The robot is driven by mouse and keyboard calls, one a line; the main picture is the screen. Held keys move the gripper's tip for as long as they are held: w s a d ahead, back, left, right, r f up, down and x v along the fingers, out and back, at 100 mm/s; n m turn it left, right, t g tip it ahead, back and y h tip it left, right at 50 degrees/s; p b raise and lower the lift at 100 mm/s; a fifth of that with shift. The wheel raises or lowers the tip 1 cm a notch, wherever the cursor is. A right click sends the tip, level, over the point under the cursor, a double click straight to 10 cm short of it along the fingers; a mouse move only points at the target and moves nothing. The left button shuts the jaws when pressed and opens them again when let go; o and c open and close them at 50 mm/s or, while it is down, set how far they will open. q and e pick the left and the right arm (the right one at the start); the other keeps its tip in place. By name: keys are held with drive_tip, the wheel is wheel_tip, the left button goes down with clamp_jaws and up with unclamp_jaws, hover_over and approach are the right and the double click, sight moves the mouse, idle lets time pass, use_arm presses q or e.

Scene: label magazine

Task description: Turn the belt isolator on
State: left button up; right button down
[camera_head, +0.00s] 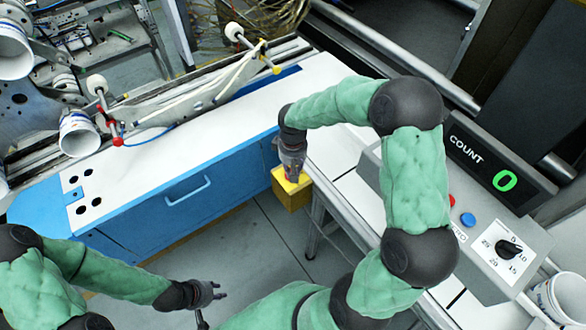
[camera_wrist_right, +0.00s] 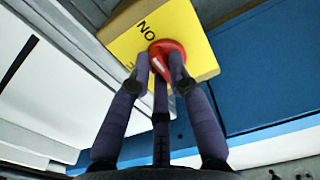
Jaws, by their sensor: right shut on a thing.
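The belt isolator is a yellow box (camera_head: 291,190) at the side of the white table, below my right gripper in the head view. In the right wrist view its yellow face (camera_wrist_right: 190,20) carries black "ON" lettering, seen upside down, beside a red knob (camera_wrist_right: 166,48). My right gripper (camera_wrist_right: 160,66) is shut on the red knob, with fingers on either side of it. The knob's exact setting is hard to tell because the fingers partly cover it. My left gripper (camera_head: 220,290) is empty and open, low in the head view, far from the isolator.
A blue cabinet (camera_head: 185,200) with a white top stands left of the isolator. At the right is a grey panel with a black dial (camera_head: 508,249), a blue button (camera_head: 467,220) and a count display (camera_head: 498,165) reading 0. Grey floor lies between.

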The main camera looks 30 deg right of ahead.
drive_tip(key=c, duration=1.1)
unclamp_jaws()
drive_tip(key=shift+f, duration=0.1)
drive_tip(key=shift+c, duration=0.2)
wheel_tip(320, 180, up, 12)
